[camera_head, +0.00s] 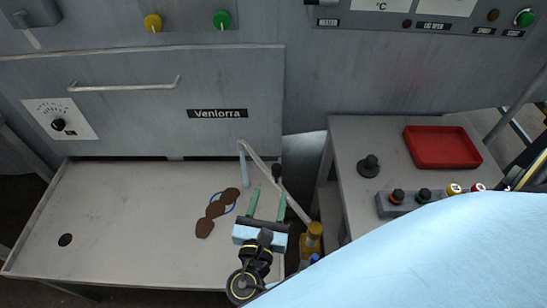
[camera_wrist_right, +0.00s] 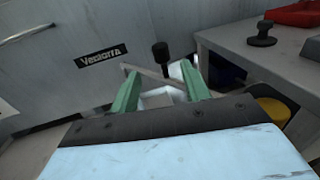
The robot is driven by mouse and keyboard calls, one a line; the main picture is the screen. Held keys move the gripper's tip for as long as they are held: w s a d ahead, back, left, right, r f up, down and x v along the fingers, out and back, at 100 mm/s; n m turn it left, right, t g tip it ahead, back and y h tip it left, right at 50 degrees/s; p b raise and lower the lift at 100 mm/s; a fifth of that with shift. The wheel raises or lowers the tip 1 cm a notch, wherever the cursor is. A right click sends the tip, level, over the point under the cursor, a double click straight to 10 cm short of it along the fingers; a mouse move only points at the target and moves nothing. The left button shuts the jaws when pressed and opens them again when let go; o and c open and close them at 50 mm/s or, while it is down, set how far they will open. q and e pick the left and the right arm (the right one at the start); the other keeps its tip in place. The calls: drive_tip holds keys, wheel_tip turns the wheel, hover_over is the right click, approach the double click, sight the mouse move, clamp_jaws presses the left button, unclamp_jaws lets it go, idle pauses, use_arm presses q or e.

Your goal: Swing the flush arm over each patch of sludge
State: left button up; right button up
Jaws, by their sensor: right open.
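Brown sludge patches (camera_head: 215,209) lie in a short diagonal row on the grey metal tray (camera_head: 130,215). My left gripper is out of view.
A side table (camera_head: 347,140) on the right carries a red tray (camera_head: 440,147), a black knobbed piece (camera_head: 368,166) and a button box (camera_head: 410,202). The Venlorra cabinet (camera_head: 230,80) stands behind the tray. The tray has a dark drain hole (camera_head: 65,240) at left.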

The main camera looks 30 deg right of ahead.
sight(278, 164)
drive_tip(key=x, duration=0.3)
drive_tip(key=shift+w+d, duration=0.15)
drive_tip(key=shift+d, duration=0.2)
drive_tip(key=x, duration=0.6)
drive_tip(key=shift+b, duration=0.3)
drive_tip(key=shift+w+d, duration=0.45)
drive_tip(key=shift+w, duration=0.1)
drive_tip(key=shift+c, duration=0.5)
drive_tip(key=c, duration=0.5)
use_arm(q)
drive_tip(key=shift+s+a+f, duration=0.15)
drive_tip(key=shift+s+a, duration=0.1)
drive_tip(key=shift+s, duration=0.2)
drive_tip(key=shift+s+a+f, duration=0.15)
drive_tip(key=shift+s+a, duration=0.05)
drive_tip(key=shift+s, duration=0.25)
use_arm(e)
clamp_jaws()
